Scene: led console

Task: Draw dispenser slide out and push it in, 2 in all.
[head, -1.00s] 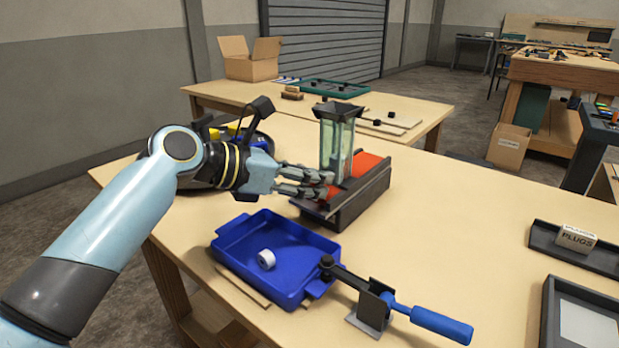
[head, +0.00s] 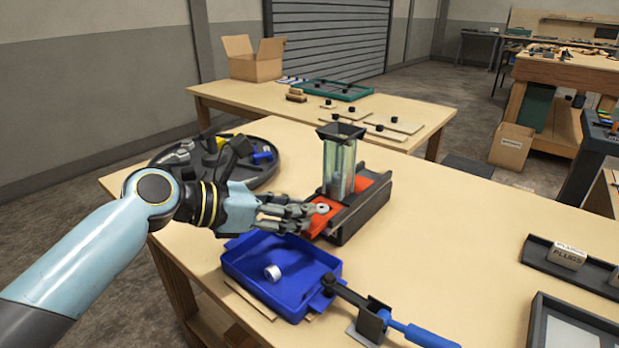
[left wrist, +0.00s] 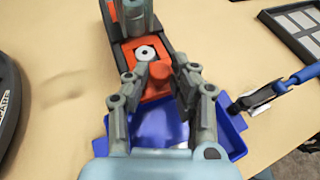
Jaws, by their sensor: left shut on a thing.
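The dispenser (head: 340,165) is a clear upright tube with a dark top on a dark base. Its orange slide (head: 318,222) is drawn out toward the front left, and a white ring (head: 322,208) lies on it. The ring also shows in the left wrist view (left wrist: 146,53), in front of the tube. My left gripper (head: 302,217) is shut on the slide's orange knob (left wrist: 187,77); its fingers hide part of the knob and slide in the head view. My right gripper is not in view.
A blue tray (head: 240,268) holding another white ring (head: 272,272) sits just in front of the slide. A blue-handled lever (head: 420,335) stands beside it. A round dark tray (head: 268,178) is behind my left arm.

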